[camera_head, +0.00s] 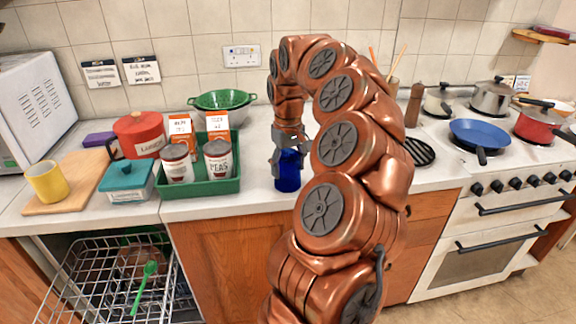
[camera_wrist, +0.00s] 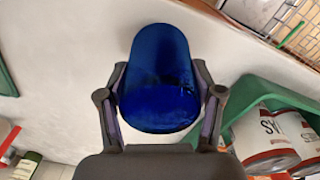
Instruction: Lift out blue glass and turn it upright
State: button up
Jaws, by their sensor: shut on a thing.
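The blue glass (camera_head: 288,174) stands roughly vertical at the counter's front edge, right of the green tray. My gripper (camera_head: 290,152) comes down from above and is shut on it, hiding its upper part. In the wrist view the blue glass (camera_wrist: 160,70) lies between the two fingers of my gripper (camera_wrist: 163,105), one on each side. I cannot tell surely which end is its mouth, or whether its lower end touches the counter.
A green tray (camera_head: 200,188) with a peas can (camera_head: 218,160) and another can stands close left of the glass. An open dishwasher rack (camera_head: 105,275) with a green utensil is below left. A stove with pans, including a blue pan (camera_head: 480,134), is at right.

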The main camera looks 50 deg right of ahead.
jog(key=shift+f, duration=0.1)
jog(key=o, duration=1.4)
notch_tip(320, 180, up, 11)
jog(key=shift+r, duration=0.45)
jog(key=shift+a, duration=0.1)
